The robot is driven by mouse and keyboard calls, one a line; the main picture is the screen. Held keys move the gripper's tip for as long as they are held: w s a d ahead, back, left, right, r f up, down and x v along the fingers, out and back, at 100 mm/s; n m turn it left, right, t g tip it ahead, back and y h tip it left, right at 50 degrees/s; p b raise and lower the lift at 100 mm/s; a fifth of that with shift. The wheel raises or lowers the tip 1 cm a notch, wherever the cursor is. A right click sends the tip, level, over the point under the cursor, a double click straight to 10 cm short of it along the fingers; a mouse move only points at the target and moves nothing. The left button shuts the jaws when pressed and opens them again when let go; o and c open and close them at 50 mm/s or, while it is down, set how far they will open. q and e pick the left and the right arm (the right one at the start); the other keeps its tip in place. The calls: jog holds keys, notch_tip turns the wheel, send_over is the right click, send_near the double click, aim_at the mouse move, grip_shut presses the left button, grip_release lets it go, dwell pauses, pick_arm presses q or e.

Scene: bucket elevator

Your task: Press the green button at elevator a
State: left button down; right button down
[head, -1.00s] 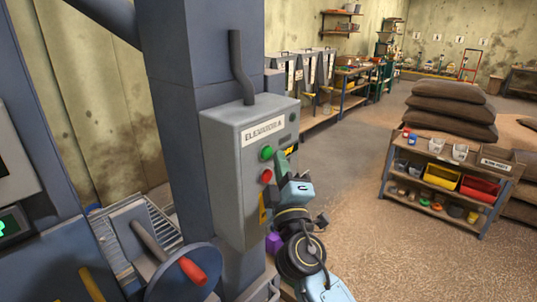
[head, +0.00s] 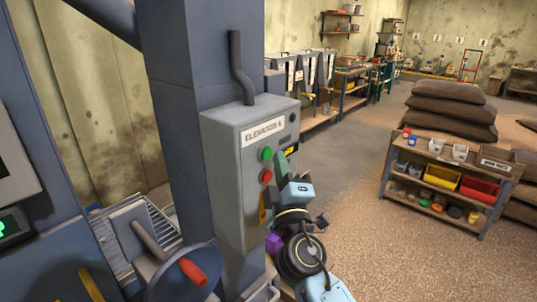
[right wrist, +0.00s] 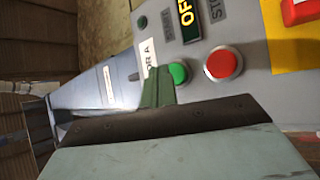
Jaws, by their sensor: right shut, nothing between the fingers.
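The grey control box labelled Elevator A (head: 228,165) is mounted on a blue-grey column. Its green button (head: 266,154) sits above its red button (head: 266,176). My right gripper (head: 281,160) is shut and empty, with its fingertips just right of the green button in the head view. In the right wrist view, the green button (right wrist: 178,73) is right beside the tip of the green-grey finger (right wrist: 158,88), and the red button (right wrist: 222,64) is to its right. I cannot tell whether the fingertip touches the green button. My left gripper is not in view.
A lit yellow display (right wrist: 187,14) is on the box near the buttons. A lever with a red handle (head: 194,272) stands below left of the box. A low shelf with colored bins (head: 452,180) and stacked sacks (head: 450,110) are at the right. Open floor lies between.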

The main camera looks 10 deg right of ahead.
jog(key=shift+w+a, duration=0.1)
dwell(0.7)
jog(key=shift+w+a+b, duration=0.2)
jog(key=shift+w+b, duration=0.05)
jog(key=shift+b, duration=0.1)
jog(key=shift+w+a+b, duration=0.3)
jog(key=shift+w, duration=0.1)
dwell(0.8)
jog(key=shift+s+d, duration=0.55)
jog(key=shift+s, duration=0.15)
jog(key=s+d, duration=0.1)
jog(key=s, duration=0.1)
jog(key=s+d+p, duration=0.1)
jog(key=s+d, duration=0.1)
dwell(0.6)
dwell(0.5)
